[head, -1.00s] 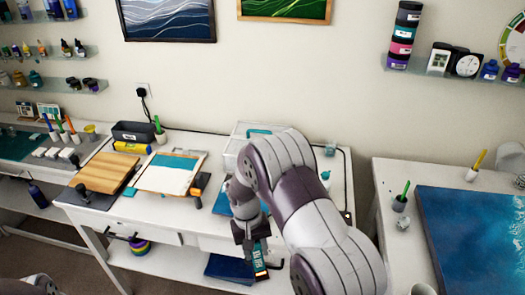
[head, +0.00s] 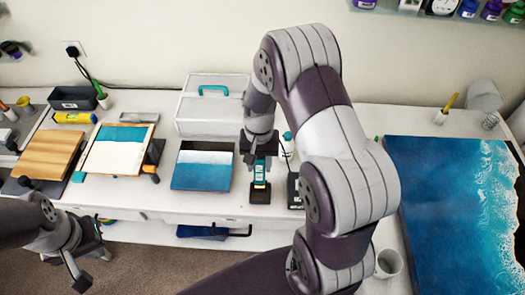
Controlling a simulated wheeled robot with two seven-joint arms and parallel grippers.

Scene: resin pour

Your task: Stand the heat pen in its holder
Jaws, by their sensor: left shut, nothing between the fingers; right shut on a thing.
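My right gripper (head: 260,152) points down and is shut on the heat pen (head: 260,172), a teal and dark piece with a pale label. The pen is upright, its upper part hidden between the fingers. Directly below it is a small dark block (head: 260,196), which looks like the holder, on the white table. The pen's lower end meets the block in the picture; I cannot tell whether it is inside, touching or just above. My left gripper (head: 88,268) is shut and empty, low at the left in front of the table.
A blue and white panel (head: 203,170) lies left of the block, with a white case (head: 212,108) behind. A white bottle (head: 287,148) and a dark device (head: 294,190) are close on the right. A large blue resin panel (head: 450,200) fills the right side.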

